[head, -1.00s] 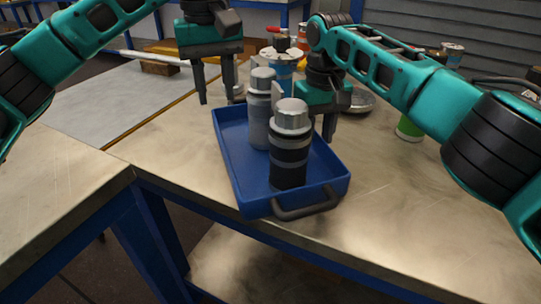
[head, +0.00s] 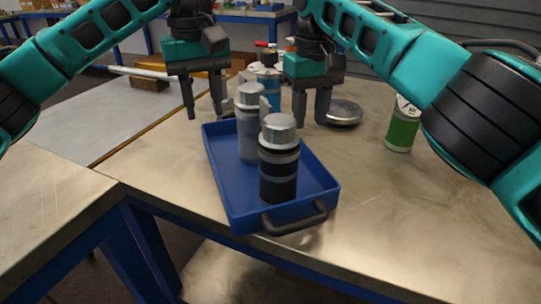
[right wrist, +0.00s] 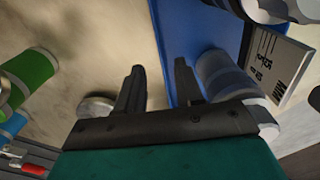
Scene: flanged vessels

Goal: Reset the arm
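My left gripper (head: 205,115) hangs above the table, left of and behind the blue tray, its fingers apart and empty. My right gripper (head: 310,116) points down behind the tray's right side, clear of the vessels. Its fingers are also apart with nothing between them in the right wrist view (right wrist: 158,68). Two flanged vessels stand upright in the blue tray (head: 225,185): a grey one (head: 250,135) at the back and a black one with a silver cap (head: 279,165) in front.
A green can (head: 403,128) stands on the right of the table. A round metal dish (head: 345,112) lies behind the tray, near a blue-and-white container (head: 267,75). A white label plate (right wrist: 278,68) shows near a vessel.

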